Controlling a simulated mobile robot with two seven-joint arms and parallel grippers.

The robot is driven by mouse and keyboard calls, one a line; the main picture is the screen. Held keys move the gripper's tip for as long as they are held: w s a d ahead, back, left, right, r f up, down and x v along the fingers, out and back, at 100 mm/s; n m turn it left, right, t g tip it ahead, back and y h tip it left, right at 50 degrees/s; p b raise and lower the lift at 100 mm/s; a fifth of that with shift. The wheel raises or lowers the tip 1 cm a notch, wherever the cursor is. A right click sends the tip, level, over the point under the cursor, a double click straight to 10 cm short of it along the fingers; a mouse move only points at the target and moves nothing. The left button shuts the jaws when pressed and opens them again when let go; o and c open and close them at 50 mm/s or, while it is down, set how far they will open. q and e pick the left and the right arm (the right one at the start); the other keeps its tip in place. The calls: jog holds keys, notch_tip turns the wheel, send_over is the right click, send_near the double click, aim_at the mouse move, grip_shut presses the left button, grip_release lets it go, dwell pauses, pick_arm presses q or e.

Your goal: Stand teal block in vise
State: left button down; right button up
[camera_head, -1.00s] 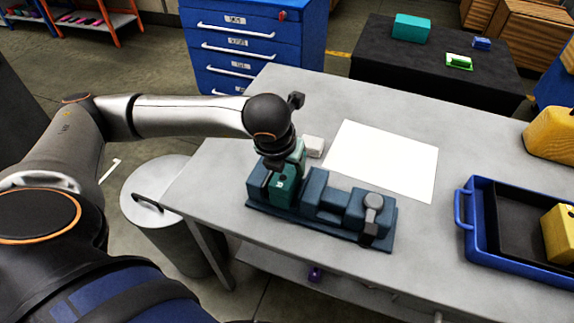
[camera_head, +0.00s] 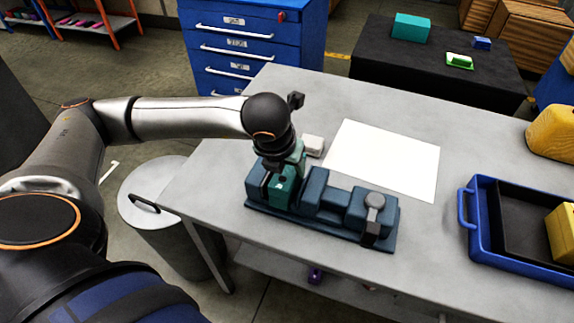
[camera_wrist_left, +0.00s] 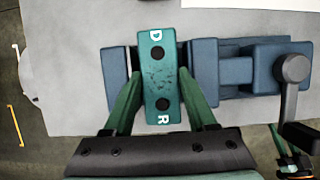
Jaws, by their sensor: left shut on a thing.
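My left gripper (camera_head: 283,168) is over the vise, pointing down, shut on the teal block. In the left wrist view the block (camera_wrist_left: 161,85) shows its top face with the letters D and R and two dark holes. The green fingers (camera_wrist_left: 161,100) lie on either side of it. The block's lower end is hidden between the jaws. The vise's grey handle (camera_head: 373,205) is at its right end.
A small whitish block (camera_head: 313,145) sits behind the vise, close to my left wrist. A white sheet (camera_head: 385,160) lies flat on the grey table (camera_head: 220,185). A blue tray (camera_head: 468,215) stands at the right. A grey bin (camera_head: 150,210) stands on the floor at left.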

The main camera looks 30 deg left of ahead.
pick_arm(q)
jog(key=shift+c, duration=0.6)
grip_release()
jog(key=v, duration=1.2)
jog(key=shift+s+r, duration=0.2)
jog(key=shift+r, duration=0.05)
jog(key=shift+d, duration=0.1)
